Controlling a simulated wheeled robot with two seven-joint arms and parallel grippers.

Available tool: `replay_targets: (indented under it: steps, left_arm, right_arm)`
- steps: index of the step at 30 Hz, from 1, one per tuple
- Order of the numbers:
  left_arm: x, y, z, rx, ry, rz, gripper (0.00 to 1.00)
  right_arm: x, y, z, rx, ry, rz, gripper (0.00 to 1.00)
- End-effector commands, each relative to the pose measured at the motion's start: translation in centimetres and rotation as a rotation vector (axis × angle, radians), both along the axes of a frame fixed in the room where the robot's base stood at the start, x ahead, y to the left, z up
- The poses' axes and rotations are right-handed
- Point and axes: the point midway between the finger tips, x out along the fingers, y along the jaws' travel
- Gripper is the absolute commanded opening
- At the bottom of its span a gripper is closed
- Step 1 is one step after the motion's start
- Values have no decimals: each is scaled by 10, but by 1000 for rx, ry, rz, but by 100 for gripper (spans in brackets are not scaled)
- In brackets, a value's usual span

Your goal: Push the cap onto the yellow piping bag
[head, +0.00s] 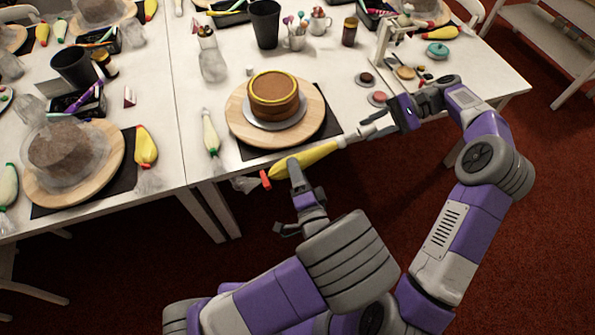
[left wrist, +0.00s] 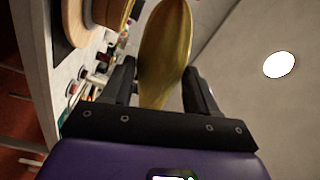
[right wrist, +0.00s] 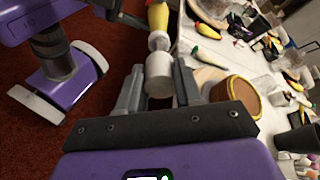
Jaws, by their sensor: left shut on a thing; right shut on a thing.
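The yellow piping bag (head: 312,157) is held level in the air at the table's front edge, its red end (head: 265,180) to the left and its pale tip to the right. My left gripper (head: 294,166) is shut on the bag's body; the bag (left wrist: 165,50) fills the space between the fingers in the left wrist view. My right gripper (head: 372,131) is shut on the white cylindrical cap (right wrist: 159,73). In the right wrist view the cap is lined up with the bag's pale tip (right wrist: 158,41) and meets or overlaps it; how far it covers the tip I cannot tell.
A brown cake (head: 274,98) stands on a round wooden turntable (head: 237,122) just behind the bag. A pale green-tipped bag (head: 210,133) lies to its left. Coloured discs (head: 378,98) and a small stand are near my right arm. Open floor lies in front of the table.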

Motion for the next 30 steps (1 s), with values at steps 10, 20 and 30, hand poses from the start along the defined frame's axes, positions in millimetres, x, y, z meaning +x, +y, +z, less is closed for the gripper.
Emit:
replay_targets:
  steps: [10, 20, 30]
  left_arm:
    - [0, 0, 1, 0, -2, 1, 44]
    - [0, 0, 1, 0, -2, 1, 44]
    - [0, 0, 1, 0, -2, 1, 44]
  right_arm:
    - [-3, 10, -2, 0, -2, 1, 13]
    - [-6, 17, -4, 0, -1, 0, 13]
    - [-7, 18, -5, 0, -1, 0, 13]
